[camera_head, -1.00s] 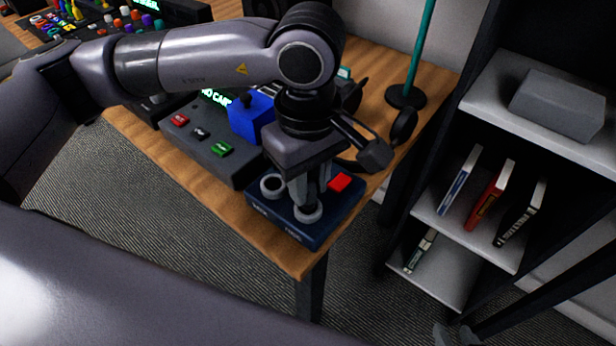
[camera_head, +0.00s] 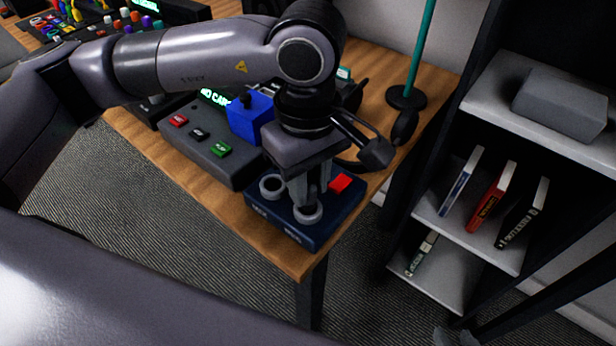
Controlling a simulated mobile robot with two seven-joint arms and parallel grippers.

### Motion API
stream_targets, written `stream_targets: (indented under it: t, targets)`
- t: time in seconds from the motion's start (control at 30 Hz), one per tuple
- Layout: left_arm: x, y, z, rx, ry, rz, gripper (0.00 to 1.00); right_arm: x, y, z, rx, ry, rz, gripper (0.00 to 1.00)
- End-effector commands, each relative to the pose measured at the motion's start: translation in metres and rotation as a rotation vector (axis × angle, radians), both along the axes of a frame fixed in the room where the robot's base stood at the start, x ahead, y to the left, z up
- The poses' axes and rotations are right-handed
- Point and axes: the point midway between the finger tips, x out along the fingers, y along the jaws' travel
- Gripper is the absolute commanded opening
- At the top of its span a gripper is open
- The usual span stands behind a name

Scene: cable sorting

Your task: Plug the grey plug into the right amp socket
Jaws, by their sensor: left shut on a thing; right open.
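The amp is a dark blue box (camera_head: 285,228) at the front right corner of the wooden table. It has two pale ring sockets on top, the left socket (camera_head: 271,187) and the right socket (camera_head: 308,214). It also carries a red button (camera_head: 341,183). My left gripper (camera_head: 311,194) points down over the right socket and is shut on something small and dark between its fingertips. That is probably the grey plug, mostly hidden by the fingers. I cannot tell how deep it sits in the socket.
A grey device (camera_head: 208,145) with coloured buttons and a lit display stands left of the amp, beside a blue box (camera_head: 250,117). A teal pole on a black base (camera_head: 406,97) stands behind. A bookshelf (camera_head: 540,120) is at the right.

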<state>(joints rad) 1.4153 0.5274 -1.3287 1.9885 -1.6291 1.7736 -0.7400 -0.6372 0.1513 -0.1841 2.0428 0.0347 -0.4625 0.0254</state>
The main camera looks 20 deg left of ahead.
Motion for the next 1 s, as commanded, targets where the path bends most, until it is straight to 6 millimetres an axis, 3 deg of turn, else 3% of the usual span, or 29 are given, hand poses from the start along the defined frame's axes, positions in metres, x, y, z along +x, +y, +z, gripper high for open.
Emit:
stream_targets:
  t: [0.5, 1.0]
  targets:
    - [0.0, 0.0, -0.01, -0.001, -0.001, 0.0, 0.0, 0.001, 0.0, -0.013, 0.0, -0.002, 0.001, 0.43]
    - [0.0, 0.0, -0.01, -0.001, -0.001, 0.0, 0.0, 0.001, 0.0, -0.014, 0.0, -0.003, 0.0, 0.43]
